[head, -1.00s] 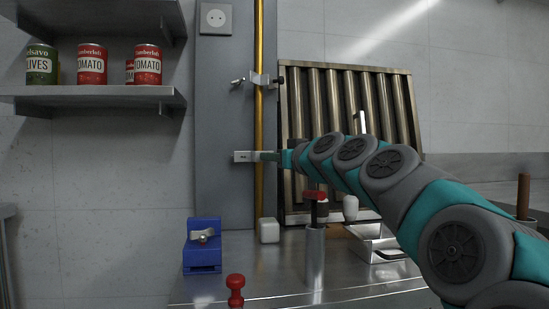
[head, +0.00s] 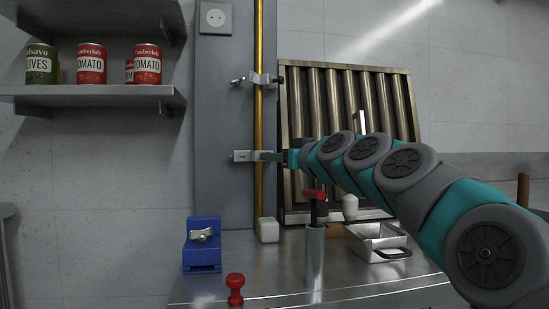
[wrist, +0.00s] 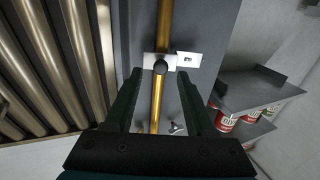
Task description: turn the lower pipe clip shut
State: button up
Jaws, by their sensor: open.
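The lower pipe clip (head: 242,156) is a pale metal plate by the yellow pipe (head: 259,120).
The upper pipe clip (head: 262,79) is higher on the pipe. A ribbed metal filter panel (head: 350,100) stands right of the pipe. Below are a blue block (head: 202,246), a white block (head: 268,230), a metal cylinder (head: 315,257) and a tray (head: 378,243). Cans (head: 91,64) stand on a shelf at left.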

jog(key=v, duration=0.5)
jog(key=shift+s+d, duration=0.25)
jog(key=shift+s, duration=0.05)
jog(key=shift+c, duration=0.7)
jog(key=shift+d+r+m+p, duration=0.15)
jog(key=shift+r+m+p, duration=0.15)
jog(key=shift+c, duration=0.7)
jog(key=d+r+m+p, duration=0.1)
jog(key=m, duration=0.1)
jog(key=s+d+m+p, duration=0.1)
jog(key=m+p, duration=0.1)
jog(key=m, duration=0.1)
jog(key=s+d+r+m+p, duration=0.1)
jog(key=m+p, duration=0.1)
jog(key=shift+s+r+m+g, duration=0.15)
jog(key=shift+r+m+g, duration=0.15)
jog(key=shift+r+m, duration=0.1)
grip_shut()
notch_tip(320, 180, down, 3)
jog(key=s+d+m, duration=0.2)
jog(key=s+m, duration=0.1)
jog(key=m, duration=0.6)
jog(key=x, duration=1.4)
jog(key=shift+s+a+g+y, duration=0.15)
jog(key=shift+a+g+y, duration=0.15)
jog(key=shift+y, duration=0.1)
